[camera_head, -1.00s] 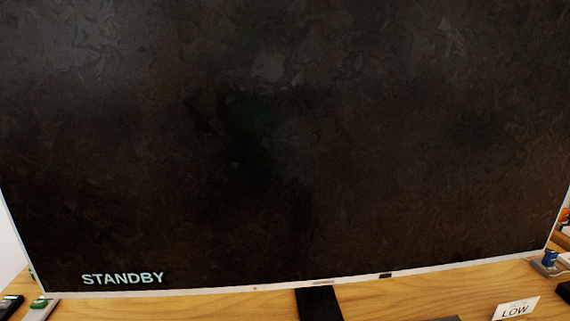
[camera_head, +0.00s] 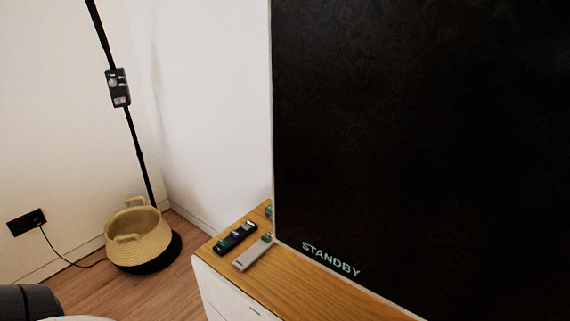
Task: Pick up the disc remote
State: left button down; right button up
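Two remote-like bars lie side by side on the left end of the wooden cabinet top (camera_head: 318,294). One is a black bar (camera_head: 230,243) with small coloured parts on top. The other is a light grey bar (camera_head: 252,255) with a green part at its far end. I cannot tell which is the disc remote, as any labels are too small to read. Neither of my grippers is in view.
A large dark screen (camera_head: 430,150) reading STANDBY stands on the cabinet, close to the bars. A small teal item (camera_head: 268,211) sits behind them, partly cut off by the screen. A woven basket (camera_head: 136,238) and lamp pole (camera_head: 135,150) stand left on the floor.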

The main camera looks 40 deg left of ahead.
aim_at(244, 261)
jog(key=u, duration=3.25)
jog(key=i, duration=2.5)
jog(key=z, duration=2.6)
